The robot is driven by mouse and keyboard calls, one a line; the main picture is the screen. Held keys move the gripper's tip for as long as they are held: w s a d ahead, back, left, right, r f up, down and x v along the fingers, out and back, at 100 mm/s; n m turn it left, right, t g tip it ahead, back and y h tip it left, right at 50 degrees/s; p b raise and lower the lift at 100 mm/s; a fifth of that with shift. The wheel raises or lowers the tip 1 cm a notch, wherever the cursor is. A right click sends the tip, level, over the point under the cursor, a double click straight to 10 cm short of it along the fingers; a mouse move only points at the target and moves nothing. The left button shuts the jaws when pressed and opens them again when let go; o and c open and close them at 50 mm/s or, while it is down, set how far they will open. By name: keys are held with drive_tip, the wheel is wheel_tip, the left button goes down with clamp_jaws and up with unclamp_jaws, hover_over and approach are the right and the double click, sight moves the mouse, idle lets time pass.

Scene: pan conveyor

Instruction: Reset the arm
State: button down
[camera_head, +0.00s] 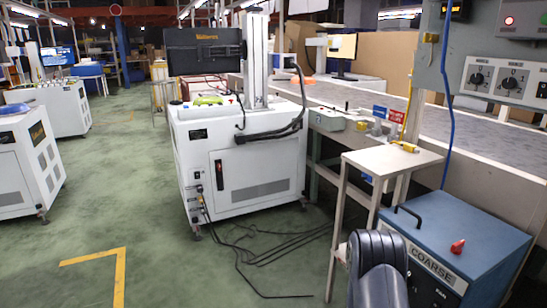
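In the head camera view, a dark ribbed part, which looks like part of my own arm (378,262), stands at the bottom edge, right of the middle. It overlaps the left front of a blue cabinet. My gripper is not in view, so I cannot see its fingers or anything it may hold.
The blue cabinet (462,236), labelled COARSE, has a black handle and a red knob. A narrow stand (385,160) is behind it. A grey conveyor (435,122) runs along the right. A white machine cabinet (240,165) stands mid-scene, with black cables (275,250) on the floor.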

drive_tip(key=shift+v, duration=1.5)
drive_tip(key=shift+d+r, duration=0.1)
